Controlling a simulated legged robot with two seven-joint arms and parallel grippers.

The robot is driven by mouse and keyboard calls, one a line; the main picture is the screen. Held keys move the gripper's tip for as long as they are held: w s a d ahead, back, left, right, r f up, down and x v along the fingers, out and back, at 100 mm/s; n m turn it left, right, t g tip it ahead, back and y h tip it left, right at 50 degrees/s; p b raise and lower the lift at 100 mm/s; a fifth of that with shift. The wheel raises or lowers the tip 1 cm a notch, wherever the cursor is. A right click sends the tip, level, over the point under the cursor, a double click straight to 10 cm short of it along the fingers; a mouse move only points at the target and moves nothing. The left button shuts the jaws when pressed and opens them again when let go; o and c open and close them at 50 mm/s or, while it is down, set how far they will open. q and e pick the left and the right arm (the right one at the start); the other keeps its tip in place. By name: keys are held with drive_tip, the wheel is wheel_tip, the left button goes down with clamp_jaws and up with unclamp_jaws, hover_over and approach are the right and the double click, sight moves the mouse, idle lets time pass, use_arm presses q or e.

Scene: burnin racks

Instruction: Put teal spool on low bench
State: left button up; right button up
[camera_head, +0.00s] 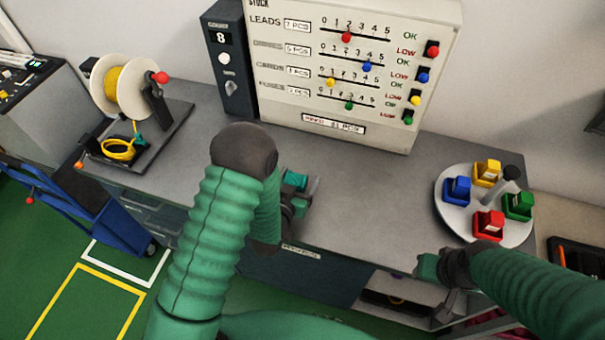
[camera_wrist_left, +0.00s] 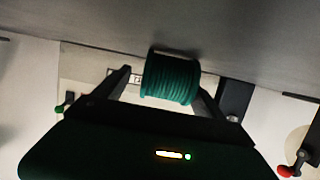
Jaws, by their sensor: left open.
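The teal spool (camera_head: 295,181) is on the grey bench (camera_head: 360,205), near its front edge and partly hidden by my left arm. In the left wrist view the spool (camera_wrist_left: 170,78) is wound with teal cord and lies between the two finger tips. My left gripper (camera_head: 298,200) is at the spool, its fingers apart on either side; whether they touch it is not clear. My right gripper (camera_head: 430,268) hangs at the bench's front right edge, its fingers too small to judge. I cannot tell which surface is the low bench.
A stock panel (camera_head: 350,60) with sliders stands behind. A round tray (camera_head: 455,215) with several coloured bins is at right. A yellow wire reel (camera_head: 125,85) stands at left, with a blue cart (camera_head: 110,225) below. The bench middle is clear. A tan surface (camera_head: 545,215) adjoins at right.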

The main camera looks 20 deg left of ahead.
use_arm(q)
drive_tip(key=shift+s+a+r, duration=0.1)
drive_tip(key=shift+s+a, duration=0.05)
drive_tip(key=shift+s, duration=0.15)
drive_tip(key=shift+s+a+r, duration=0.1)
drive_tip(key=shift+s+a, duration=0.05)
drive_tip(key=shift+c, duration=1)
drive_tip(key=shift+a, duration=0.15)
drive_tip(key=shift+c, duration=1.3)
drive_tip(key=shift+w+a+f, duration=0.1)
drive_tip(key=shift+w+f, duration=0.2)
drive_tip(key=shift+w, duration=0.05)
drive_tip(key=c, duration=0.4)
drive_tip(key=shift+s+d+r, duration=0.15)
drive_tip(key=shift+d, duration=0.2)
clamp_jaws()
use_arm(e)
drive_tip(key=shift+s+a+r, duration=0.15)
drive_tip(key=shift+s+a, duration=0.1)
drive_tip(key=shift+s, duration=0.05)
use_arm(q)
drive_tip(key=shift+a, duration=0.2)
use_arm(e)
drive_tip(key=shift+a, duration=0.15)
